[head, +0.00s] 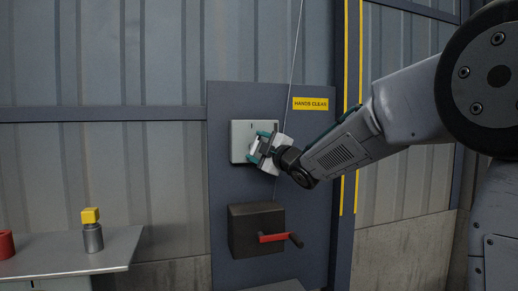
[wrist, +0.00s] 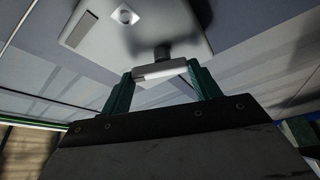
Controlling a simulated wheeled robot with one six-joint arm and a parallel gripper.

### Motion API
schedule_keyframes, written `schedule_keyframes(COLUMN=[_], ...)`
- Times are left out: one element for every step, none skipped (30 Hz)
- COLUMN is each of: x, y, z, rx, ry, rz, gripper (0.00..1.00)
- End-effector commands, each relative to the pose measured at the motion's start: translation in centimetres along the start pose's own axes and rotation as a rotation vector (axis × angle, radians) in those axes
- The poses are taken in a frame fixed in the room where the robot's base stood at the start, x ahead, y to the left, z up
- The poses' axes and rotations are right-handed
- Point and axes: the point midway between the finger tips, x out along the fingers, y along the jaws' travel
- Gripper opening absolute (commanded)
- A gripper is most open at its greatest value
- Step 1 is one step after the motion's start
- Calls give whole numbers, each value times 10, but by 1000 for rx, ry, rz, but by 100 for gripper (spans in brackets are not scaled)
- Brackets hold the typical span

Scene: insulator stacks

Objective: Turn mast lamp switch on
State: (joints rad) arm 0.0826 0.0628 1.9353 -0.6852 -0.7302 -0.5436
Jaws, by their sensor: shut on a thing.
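The mast lamp switch is a light grey box (head: 241,132) on the dark blue panel, partly covered by my gripper (head: 265,148). In the wrist view, the box face (wrist: 92,38) fills the top. A dark stem (wrist: 162,52) comes out of it to a pale bar-shaped handle (wrist: 160,71). My gripper's two teal fingers stand at either end of this handle, shut on it. The handle looks close to level across the wrist picture. The box face also carries a small white square with a round spot (wrist: 125,15) and a beige plate (wrist: 80,30).
A yellow "HANDS CLEAR" sign (head: 310,104) is above right. A thin cable runs down past the switch. A grey table (head: 125,246) at left holds a yellow-topped metal cylinder (head: 92,234) and a red piece (head: 6,246).

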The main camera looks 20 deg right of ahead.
Motion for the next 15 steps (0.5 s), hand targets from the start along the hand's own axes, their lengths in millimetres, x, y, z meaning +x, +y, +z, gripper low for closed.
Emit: schedule_keyframes(x=[0, 0, 0, 0, 0, 0, 0, 0, 0, 0, 0, 0, 0, 1, 1], y=[0, 0, 0, 0, 0, 0, 0, 0, 0, 0, 0, 0, 0, 0, 0], z=[0, 0, 0, 0, 0, 0, -1, -1, -1, -1, -1, -2, -2, -2, -2], rx=[-40, -65, -98, -121, -144, -172, -194, -214, -238, -256, -273, -295, -309, -323, -339], ry=[-1, -2, -1, -1, -1, -2, -1, -1, -2, -2, -1, -1, -1, -2, -1], rz=[-18, -29, -42, -51, -61, -73, -82, -90, -100, -108, -115, -123, -129, -135, -142], gripper=[39, 39, 39, 39, 39, 39, 39, 39, 39, 39, 39, 39, 39, 39, 39])
